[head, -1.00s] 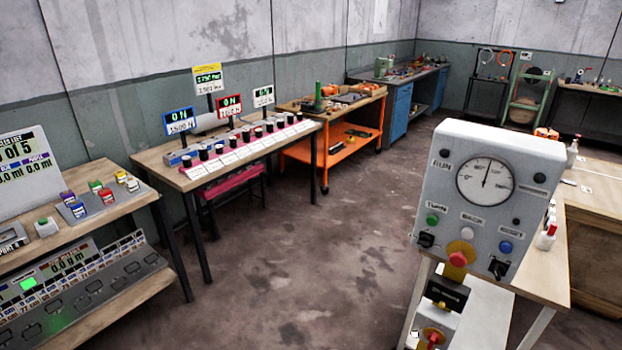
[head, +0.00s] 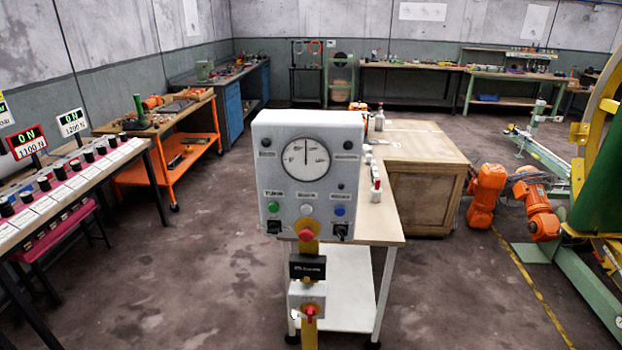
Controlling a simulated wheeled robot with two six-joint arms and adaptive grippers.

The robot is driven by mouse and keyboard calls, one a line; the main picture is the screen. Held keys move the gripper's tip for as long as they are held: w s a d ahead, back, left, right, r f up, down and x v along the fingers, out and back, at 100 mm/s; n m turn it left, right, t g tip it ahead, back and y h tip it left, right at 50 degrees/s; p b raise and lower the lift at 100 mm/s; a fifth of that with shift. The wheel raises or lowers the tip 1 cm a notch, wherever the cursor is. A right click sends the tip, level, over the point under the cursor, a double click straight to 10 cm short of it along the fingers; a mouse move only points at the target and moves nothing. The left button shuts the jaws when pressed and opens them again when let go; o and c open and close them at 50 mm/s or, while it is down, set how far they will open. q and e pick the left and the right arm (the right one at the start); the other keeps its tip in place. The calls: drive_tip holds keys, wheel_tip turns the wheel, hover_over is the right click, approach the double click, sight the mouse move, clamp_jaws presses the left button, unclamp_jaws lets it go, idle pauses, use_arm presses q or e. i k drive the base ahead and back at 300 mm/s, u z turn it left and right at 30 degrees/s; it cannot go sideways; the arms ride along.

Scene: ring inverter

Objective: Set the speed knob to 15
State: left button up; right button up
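A grey control panel (head: 264,185) stands upright on a yellow post in the middle of the head view. Its round white dial (head: 305,158) has a needle pointing about straight up. Below it are a green button (head: 273,207), a white button (head: 306,209) and a blue button (head: 340,210). A black knob (head: 274,227) sits at lower left and another black knob (head: 340,230) at lower right. A red button (head: 306,234) on yellow is between them. Labels are too small to read surely, so I cannot tell which knob sets speed. Neither gripper shows.
A white-framed table (head: 385,225) stands right behind the panel, with a wooden crate (head: 430,190) beyond. A bench with displays (head: 60,185) is at left. Orange machine parts (head: 487,190) and a green-yellow machine (head: 590,250) are at right. Floor at front left is clear.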

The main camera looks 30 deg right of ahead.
sight(273, 227)
drive_tip(key=z, duration=0.45)
drive_tip(key=k, duration=1.15)
drive_tip(key=z, duration=1.45)
drive_tip(key=i, duration=0.8)
drive_tip(key=u, duration=0.55)
drive_tip(key=i, duration=0.75)
drive_tip(key=u, duration=0.85)
